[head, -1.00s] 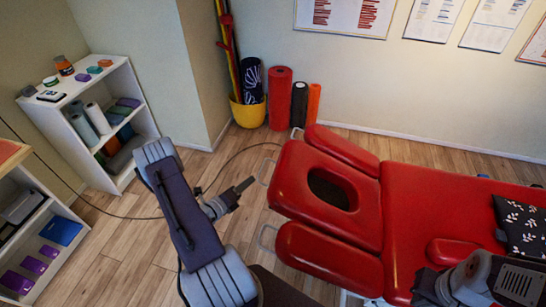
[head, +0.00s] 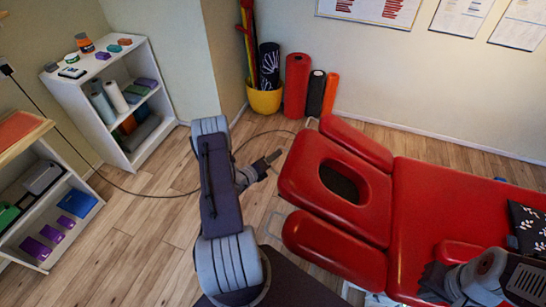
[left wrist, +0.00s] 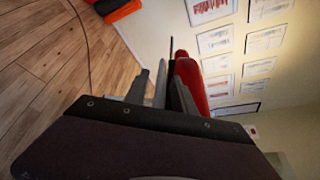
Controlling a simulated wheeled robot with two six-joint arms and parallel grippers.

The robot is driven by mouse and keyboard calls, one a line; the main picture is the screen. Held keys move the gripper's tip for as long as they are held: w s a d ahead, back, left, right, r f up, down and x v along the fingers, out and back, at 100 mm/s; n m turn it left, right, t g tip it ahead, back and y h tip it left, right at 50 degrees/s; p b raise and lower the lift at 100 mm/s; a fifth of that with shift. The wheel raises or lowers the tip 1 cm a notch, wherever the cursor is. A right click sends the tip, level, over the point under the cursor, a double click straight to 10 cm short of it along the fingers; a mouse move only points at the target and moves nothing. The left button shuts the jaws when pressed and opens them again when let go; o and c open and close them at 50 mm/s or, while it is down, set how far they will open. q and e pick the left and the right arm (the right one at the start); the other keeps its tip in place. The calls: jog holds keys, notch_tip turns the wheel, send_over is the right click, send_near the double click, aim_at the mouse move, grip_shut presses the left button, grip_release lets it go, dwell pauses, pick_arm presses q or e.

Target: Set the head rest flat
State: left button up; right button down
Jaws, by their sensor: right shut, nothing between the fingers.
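The head rest (head: 306,178) is a red pad with an oval hole at the near end of the red treatment table (head: 430,205). It looks tilted relative to the table top, but how much is hard to tell. In the left wrist view a red pad (left wrist: 190,82) shows nearly edge-on beyond the fingers. My left gripper (head: 272,160) is just left of the head rest's end, apart from it. Its fingers (left wrist: 152,82) look parted and empty. My right gripper (head: 435,281) is shut and empty over the table at the lower right.
Red arm pads (head: 335,250) flank the head rest, with metal loops at its end. A dark patterned cushion (head: 528,228) lies on the table. White shelves (head: 125,150) stand at the left. A yellow bucket (head: 264,101) and rolled mats (head: 297,85) stand by the wall.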

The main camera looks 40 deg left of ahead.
pick_arm(q)
jog(key=shift+w+f, duration=0.1)
jog(key=shift+w, duration=0.05)
grip_shut()
dwell(1.2)
